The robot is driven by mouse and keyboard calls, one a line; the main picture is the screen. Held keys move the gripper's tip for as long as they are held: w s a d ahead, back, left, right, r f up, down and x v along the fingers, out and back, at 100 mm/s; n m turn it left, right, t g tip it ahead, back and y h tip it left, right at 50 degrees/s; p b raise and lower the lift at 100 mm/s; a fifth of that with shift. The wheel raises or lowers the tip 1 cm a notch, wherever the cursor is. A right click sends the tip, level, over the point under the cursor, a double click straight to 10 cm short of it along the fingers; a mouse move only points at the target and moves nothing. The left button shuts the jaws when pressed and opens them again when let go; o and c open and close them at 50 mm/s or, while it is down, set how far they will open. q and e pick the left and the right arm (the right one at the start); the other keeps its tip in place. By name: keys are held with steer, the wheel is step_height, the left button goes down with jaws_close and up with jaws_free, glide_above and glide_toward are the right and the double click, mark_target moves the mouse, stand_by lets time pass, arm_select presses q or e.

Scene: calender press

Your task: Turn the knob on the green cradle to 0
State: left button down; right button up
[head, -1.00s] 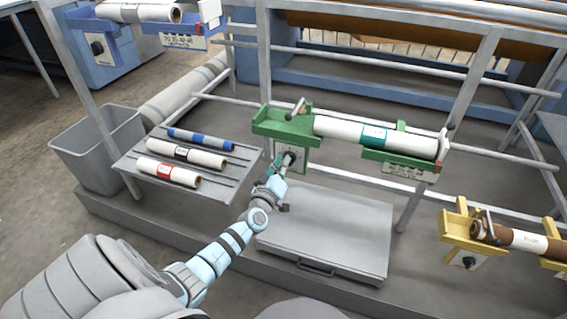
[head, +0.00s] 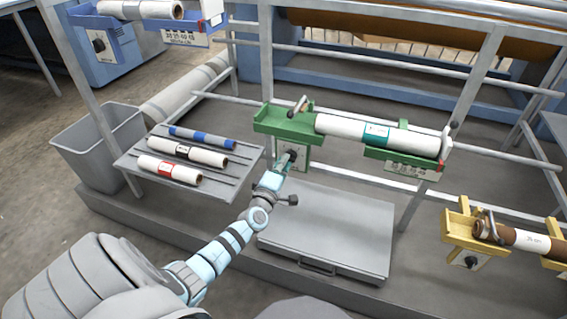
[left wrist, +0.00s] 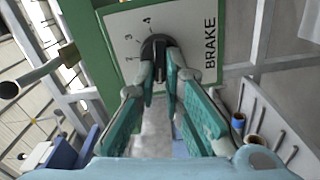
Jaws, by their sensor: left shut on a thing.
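The green cradle (head: 285,124) holds a white roll with a teal label (head: 376,134). Its knob (left wrist: 158,46) is dark and sits on a pale dial plate (left wrist: 195,22) marked BRAKE on the cradle's front. The plate appears turned in the left wrist view, with some digits, including 3 and 4, showing left of the knob. My left gripper (left wrist: 174,82) is shut on the knob, with a teal finger on each side. In the head view my left gripper (head: 283,165) reaches the plate from below. The knob's exact setting cannot be told. My right gripper is not in view.
A grey tray with several rolls (head: 215,192) is left of my left gripper. A grey flat-topped box (head: 335,228) lies below the cradle. A blue cradle (head: 195,32) is at upper left and a yellow cradle (head: 468,237) at right. Grey rails and posts surround the green cradle.

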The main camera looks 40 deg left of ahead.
arm_select(q)
steer(key=shift+f, duration=0.15)
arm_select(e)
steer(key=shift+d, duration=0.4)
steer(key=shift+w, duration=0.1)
arm_select(q)
steer(key=c, duration=1.8)
jaws_free()
steer(key=shift+d, duration=0.1)
steer(key=shift+o, duration=0.5)
steer(key=v, duration=1.2)
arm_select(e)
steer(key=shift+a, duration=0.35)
